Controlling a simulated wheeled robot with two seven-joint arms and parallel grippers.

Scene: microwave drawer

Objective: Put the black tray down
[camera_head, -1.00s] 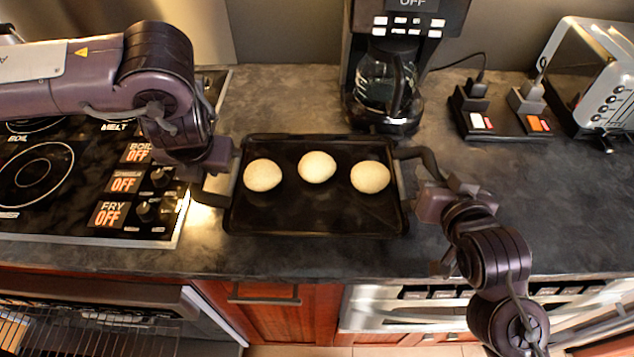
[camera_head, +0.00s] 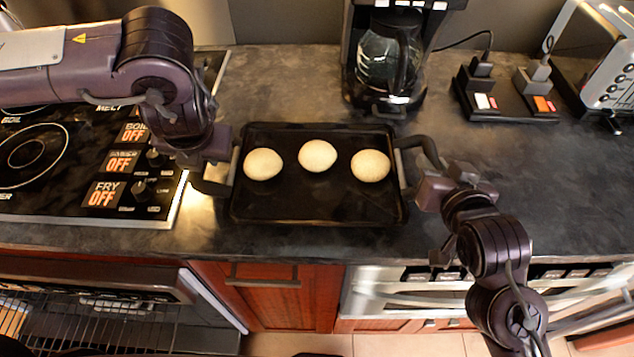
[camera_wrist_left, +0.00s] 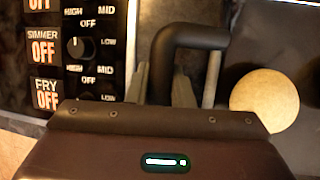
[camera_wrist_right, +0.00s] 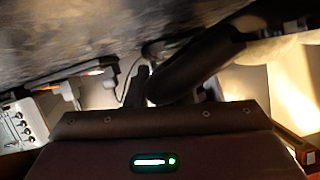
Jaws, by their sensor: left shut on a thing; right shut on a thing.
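The black tray (camera_head: 318,205) is over the dark counter in the middle of the head view, roughly level, with three round pale buns (camera_head: 317,156) in a row on it. I cannot tell whether its underside touches the counter. My left gripper (camera_head: 222,170) is shut on the tray's left handle, which shows as a bent black bar (camera_wrist_left: 190,40) in the left wrist view. My right gripper (camera_head: 418,180) is shut on the right handle (camera_wrist_right: 200,65), seen between its fingers in the right wrist view. The fingertips are partly hidden.
A cooktop (camera_head: 70,165) lies left of the tray. A coffee maker (camera_head: 390,60) stands behind it. A power strip (camera_head: 505,100) and a toaster (camera_head: 600,60) are at the back right. Bare counter (camera_head: 530,200) lies to the right.

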